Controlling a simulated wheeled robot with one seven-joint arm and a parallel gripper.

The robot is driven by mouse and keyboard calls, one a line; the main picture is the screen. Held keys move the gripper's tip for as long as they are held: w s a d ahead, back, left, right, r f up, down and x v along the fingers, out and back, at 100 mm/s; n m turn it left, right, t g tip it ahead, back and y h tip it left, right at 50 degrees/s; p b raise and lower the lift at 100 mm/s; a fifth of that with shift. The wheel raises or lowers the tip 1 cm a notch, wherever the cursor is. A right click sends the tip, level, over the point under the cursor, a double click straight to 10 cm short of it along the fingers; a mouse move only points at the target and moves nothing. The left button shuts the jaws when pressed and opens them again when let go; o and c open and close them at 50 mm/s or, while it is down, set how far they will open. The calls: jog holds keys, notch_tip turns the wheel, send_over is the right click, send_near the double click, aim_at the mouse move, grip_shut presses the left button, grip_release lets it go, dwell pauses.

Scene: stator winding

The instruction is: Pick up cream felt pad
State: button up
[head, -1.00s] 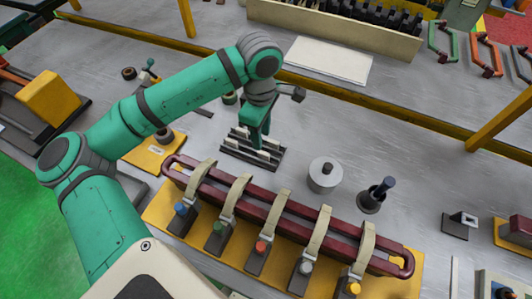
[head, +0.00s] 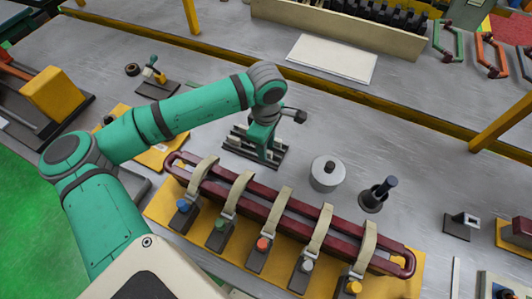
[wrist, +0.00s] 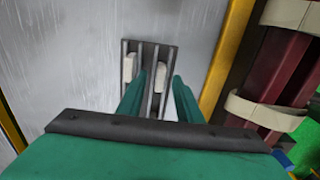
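A dark slotted rack (head: 236,147) lies on the grey metal bench, and it also shows in the wrist view (wrist: 149,46). It holds small cream pads upright in its slots. In the wrist view one cream felt pad (wrist: 129,67) is left of my fingers. Another cream felt pad (wrist: 161,77) shows in the gap between the fingertips. My green gripper (head: 264,152) is low over the rack, pointing down. In the wrist view my gripper (wrist: 160,82) is open, with a clear gap between its fingers. Whether a finger touches a pad, I cannot tell. My gripper partly hides the rack.
A long maroon coil (head: 290,211) with cream straps sits on a yellow base in front of the rack. A grey cylinder (head: 326,177) and a dark cup with a rod (head: 376,195) stand to the right.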

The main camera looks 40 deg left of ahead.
grip_shut()
